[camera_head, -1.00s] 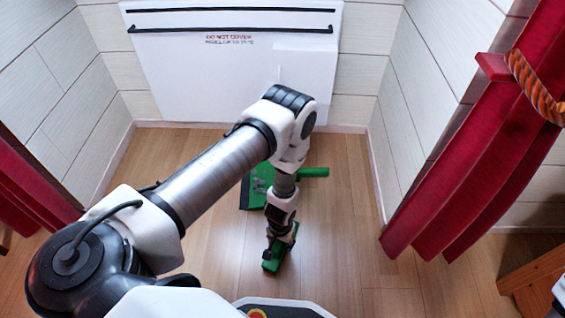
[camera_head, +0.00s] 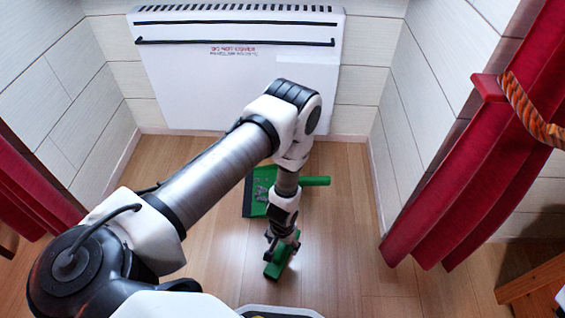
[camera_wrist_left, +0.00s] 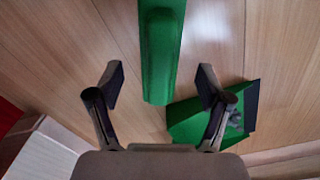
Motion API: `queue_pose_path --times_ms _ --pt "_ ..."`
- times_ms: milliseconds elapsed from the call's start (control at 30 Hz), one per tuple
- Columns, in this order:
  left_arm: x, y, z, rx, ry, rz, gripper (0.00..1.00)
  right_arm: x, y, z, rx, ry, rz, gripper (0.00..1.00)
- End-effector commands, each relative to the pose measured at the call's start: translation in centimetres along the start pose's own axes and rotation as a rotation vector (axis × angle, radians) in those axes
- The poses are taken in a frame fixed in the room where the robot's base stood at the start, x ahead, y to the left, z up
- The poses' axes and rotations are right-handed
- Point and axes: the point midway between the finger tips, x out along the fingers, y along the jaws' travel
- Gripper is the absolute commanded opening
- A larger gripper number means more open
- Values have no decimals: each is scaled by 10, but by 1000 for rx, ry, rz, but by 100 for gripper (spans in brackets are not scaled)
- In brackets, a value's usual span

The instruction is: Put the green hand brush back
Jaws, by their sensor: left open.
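The green hand brush (camera_head: 275,269) lies on the wooden floor in front of the heater. In the left wrist view the brush (camera_wrist_left: 160,50) runs from the top edge down between my fingers. My left gripper (camera_head: 283,240) points down just above the brush; in its wrist view the gripper (camera_wrist_left: 160,72) is open, one finger on each side, with gaps to the brush. A green dustpan (camera_head: 249,198) lies behind the brush with grey bits on it, partly hidden by my arm. The dustpan (camera_wrist_left: 185,125) is also at the lower right in the wrist view. My right gripper is not in view.
A white heater (camera_head: 200,85) is on the back wall. Panelled walls close in both sides. Red curtains hang at left (camera_head: 35,190) and right (camera_head: 450,190). Wooden furniture (camera_head: 530,280) stands at the lower right. The floor (camera_head: 345,240) right of the brush is clear.

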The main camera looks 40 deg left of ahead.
Motion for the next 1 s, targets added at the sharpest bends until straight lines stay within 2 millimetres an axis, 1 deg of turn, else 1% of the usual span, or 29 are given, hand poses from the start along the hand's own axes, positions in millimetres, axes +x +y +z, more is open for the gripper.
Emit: queue_pose_path --times_ms 33,133,233,300,367,433,467,500,567,600,700,733,800,1000 --pt "-23 0 -1 0 1 0 79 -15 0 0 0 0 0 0" --pt "-48 0 0 0 1 0 79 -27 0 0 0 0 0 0" --pt "-66 0 0 -1 0 0 79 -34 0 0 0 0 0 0" --pt "-73 0 0 -1 1 0 79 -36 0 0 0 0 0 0" --pt "-77 -1 4 0 -2 0 79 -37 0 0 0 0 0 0" --pt "-84 -3 20 12 -5 -1 79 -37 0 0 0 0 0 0" --pt "-88 -4 33 21 -7 -1 79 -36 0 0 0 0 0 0" --pt "-96 -7 53 35 -11 -1 79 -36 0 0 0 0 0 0" --pt "-114 -11 85 60 -10 1 79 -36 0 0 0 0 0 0" --pt "-126 -13 105 75 -9 2 79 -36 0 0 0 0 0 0" --pt "-154 -17 140 106 -6 6 79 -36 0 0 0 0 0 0" --pt "-159 -17 146 111 -5 7 79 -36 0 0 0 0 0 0" --pt "-165 -18 152 118 -2 8 79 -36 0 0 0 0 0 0" --pt "-165 -18 152 118 -1 8 79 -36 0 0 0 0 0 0"
